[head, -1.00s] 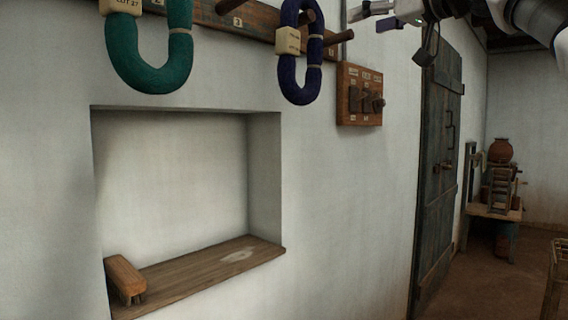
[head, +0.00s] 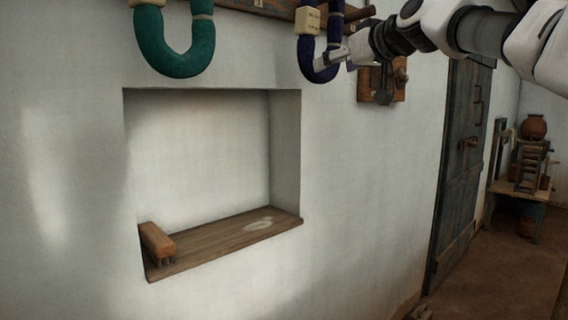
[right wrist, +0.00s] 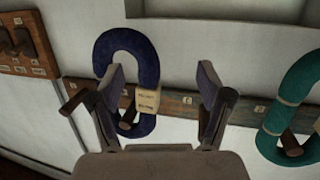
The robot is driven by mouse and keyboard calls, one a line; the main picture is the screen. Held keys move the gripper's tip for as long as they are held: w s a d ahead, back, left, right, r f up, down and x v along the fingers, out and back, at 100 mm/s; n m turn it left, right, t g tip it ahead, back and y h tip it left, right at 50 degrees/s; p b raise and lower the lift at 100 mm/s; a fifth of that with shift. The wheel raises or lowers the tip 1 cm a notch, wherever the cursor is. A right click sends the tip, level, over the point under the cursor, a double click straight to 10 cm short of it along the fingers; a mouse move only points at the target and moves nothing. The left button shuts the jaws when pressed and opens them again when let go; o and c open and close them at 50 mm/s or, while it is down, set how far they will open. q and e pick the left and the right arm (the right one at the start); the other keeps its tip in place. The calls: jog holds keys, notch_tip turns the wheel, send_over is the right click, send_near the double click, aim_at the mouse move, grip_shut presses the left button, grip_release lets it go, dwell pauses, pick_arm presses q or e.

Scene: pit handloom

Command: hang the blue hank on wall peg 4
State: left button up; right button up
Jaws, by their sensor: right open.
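The blue hank (head: 308,50), a dark blue loop with a cream tag, hangs from a wooden peg on the wall rail (head: 268,8). In the right wrist view the blue hank (right wrist: 137,52) has the peg (right wrist: 128,118) inside its loop. An empty peg (right wrist: 73,104) is to its left there. I cannot read which peg is number 4. My right gripper (head: 336,64) is at the hank's lower part in the head view. In its wrist view the gripper (right wrist: 161,76) is open, one finger overlapping the hank, the other to its right; contact is unclear. My left gripper is out of view.
A teal hank (head: 176,52) hangs to the left on the same rail. A small wooden board (head: 399,80) is on the wall behind my right arm. Below is a niche with a wooden sill (head: 215,238) and a brush-like block (head: 156,241). A dark door (head: 462,165) stands right.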

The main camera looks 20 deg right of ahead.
jog(key=w+a+f+g+h+p, duration=0.1)
jog(key=w+a+f+g, duration=0.15)
jog(key=f, duration=0.55)
jog(key=w+a+f+g+h+p, duration=0.15)
jog(key=a+f, duration=0.25)
jog(key=f, duration=0.4)
jog(key=w+a+f+g+h+p, duration=0.1)
jog(key=w+a+f+g+p, duration=0.15)
jog(key=f, duration=0.55)
notch_tip(320, 180, down, 18)
jog(key=g, duration=0.3)
jog(key=s+f+g, duration=0.1)
jog(key=s+f, duration=0.2)
jog(key=f, duration=0.4)
jog(key=s+f+m+g, duration=0.1)
jog(key=s+f, duration=0.3)
jog(key=f, duration=0.3)
jog(key=s+f+g, duration=0.2)
jog(key=s+f, duration=0.1)
jog(key=f, duration=0.4)
jog(key=s+f+g, duration=0.3)
jog(key=s+f, duration=1.2)
jog(key=s, duration=0.2)
jog(key=s+f+m+t, duration=0.1)
jog(key=s+f, duration=0.1)
jog(key=s, duration=1.8)
jog(key=shift+f+m+y+b, duration=0.25)
jog(key=shift+m+y+b, duration=0.05)
jog(key=shift+m+y, duration=0.1)
